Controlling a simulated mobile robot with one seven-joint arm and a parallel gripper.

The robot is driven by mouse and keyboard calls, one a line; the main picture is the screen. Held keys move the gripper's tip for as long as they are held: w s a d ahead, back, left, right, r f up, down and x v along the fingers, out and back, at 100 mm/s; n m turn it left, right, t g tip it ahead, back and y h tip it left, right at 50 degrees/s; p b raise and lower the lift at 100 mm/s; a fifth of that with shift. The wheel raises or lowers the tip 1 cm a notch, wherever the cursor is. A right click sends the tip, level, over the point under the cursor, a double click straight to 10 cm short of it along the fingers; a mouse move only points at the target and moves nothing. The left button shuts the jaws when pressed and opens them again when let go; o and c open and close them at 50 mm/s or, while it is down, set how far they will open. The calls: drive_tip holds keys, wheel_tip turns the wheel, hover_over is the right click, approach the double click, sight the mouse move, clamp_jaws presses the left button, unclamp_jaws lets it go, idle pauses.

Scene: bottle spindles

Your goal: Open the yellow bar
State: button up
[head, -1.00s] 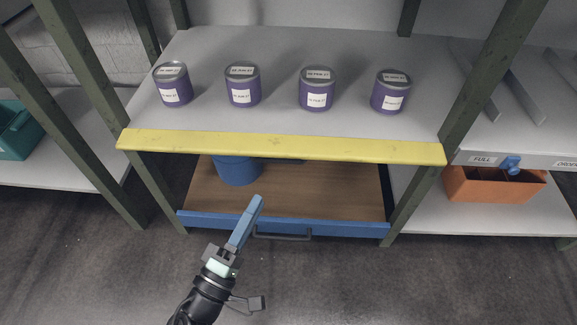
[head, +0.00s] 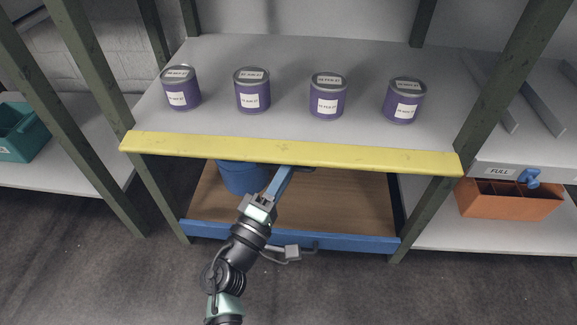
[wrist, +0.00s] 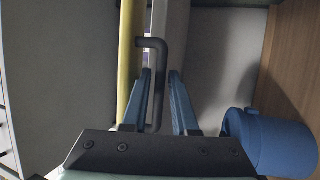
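The yellow bar (head: 290,154) runs along the front edge of the shelf with the cans. It also shows in the wrist view (wrist: 127,60) as an upright strip at left. My gripper (head: 287,170) is just under the bar, near its middle. In the wrist view its two blue fingers (wrist: 160,75) are apart, and a dark bent handle (wrist: 155,43) beside the bar shows between them. I see a gap between the handle and the right finger; I cannot tell whether the left finger touches it.
Several purple cans (head: 252,94) stand on the shelf above the bar. Below it is a wooden-floored drawer (head: 345,205) with a blue front (head: 355,241). A blue container (head: 238,177) inside shows close to my gripper in the wrist view (wrist: 270,143). Green posts (head: 160,198) flank the bay.

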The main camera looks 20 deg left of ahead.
clamp_jaws()
drive_tip(key=r+p, duration=0.1)
drive_tip(key=p, duration=0.1)
drive_tip(key=shift+s+g+p, duration=0.1)
drive_tip(key=shift+g+p, duration=0.2)
drive_tip(key=shift+p, duration=0.1)
drive_tip(key=shift+s+n+g+p, duration=0.1)
drive_tip(key=shift+n+g+p, duration=0.3)
drive_tip(key=shift+p, duration=1.15)
drive_tip(key=shift+s+f+g+y, duration=0.1)
drive_tip(key=shift+f+g+y, duration=0.1)
drive_tip(key=shift+g+y, duration=0.1)
